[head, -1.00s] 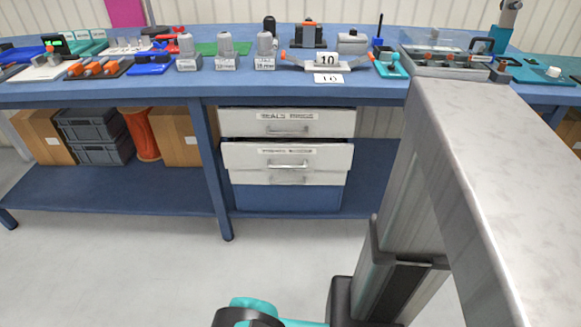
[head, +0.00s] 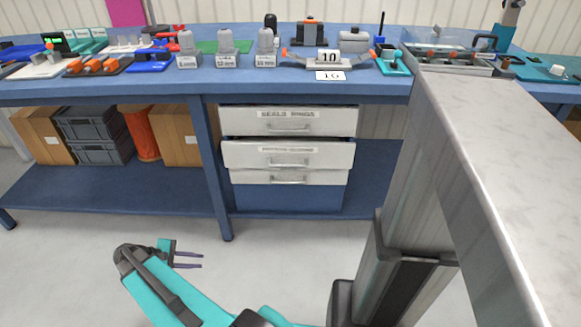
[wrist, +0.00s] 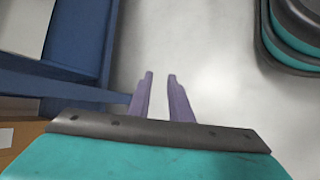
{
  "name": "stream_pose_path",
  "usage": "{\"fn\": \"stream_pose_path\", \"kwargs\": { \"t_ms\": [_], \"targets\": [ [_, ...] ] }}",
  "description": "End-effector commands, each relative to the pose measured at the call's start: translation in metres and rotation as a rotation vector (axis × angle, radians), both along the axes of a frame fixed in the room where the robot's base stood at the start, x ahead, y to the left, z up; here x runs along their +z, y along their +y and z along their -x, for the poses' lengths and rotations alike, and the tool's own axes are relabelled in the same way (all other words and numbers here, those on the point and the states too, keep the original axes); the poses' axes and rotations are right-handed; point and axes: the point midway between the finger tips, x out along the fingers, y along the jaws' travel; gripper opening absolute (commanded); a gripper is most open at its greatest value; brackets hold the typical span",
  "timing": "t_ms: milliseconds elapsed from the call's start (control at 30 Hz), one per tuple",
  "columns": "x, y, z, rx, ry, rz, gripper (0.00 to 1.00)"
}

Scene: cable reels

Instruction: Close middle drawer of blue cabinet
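The blue cabinet (head: 290,198) stands under the workbench, with white drawer fronts stacked above a blue lower part. The middle drawer (head: 240,156) juts forward past the bottom drawer (head: 245,178), with a dark gap above its front, so it is partly open. Its bar handle (head: 288,163) faces me. The top drawer (head: 240,121) has a label reading as seals and rings. My gripper (head: 202,261) is low over the floor, in front and left of the cabinet, apart from it. In the wrist view my gripper (wrist: 160,76) has two purple fingers apart with nothing between them.
The workbench (head: 130,92) carries several fixtures, and its leg (head: 217,190) stands just left of the cabinet. Grey crates (head: 95,135), an orange reel (head: 141,135) and cardboard boxes (head: 178,138) sit on the lower shelf. The floor ahead is clear.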

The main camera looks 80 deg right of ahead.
Motion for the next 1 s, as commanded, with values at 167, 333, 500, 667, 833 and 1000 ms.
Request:
{"fn": "stream_pose_path", "kwargs": {
  "t_ms": [167,333,500,667,833,1000],
  "targets": [
    [0.046,-0.077,0.026,-0.061,0.069,0.111,0.19],
    [0.097,-0.140,0.062,-0.125,0.148,0.211,0.19],
    [0.152,-0.195,0.107,-0.202,0.239,0.305,0.19],
    [0.200,-0.232,0.150,-0.275,0.321,0.377,0.19],
    [0.233,-0.251,0.180,-0.323,0.379,0.421,0.19],
    [0.244,-0.255,0.188,-0.337,0.397,0.435,0.19]
  ]
}}
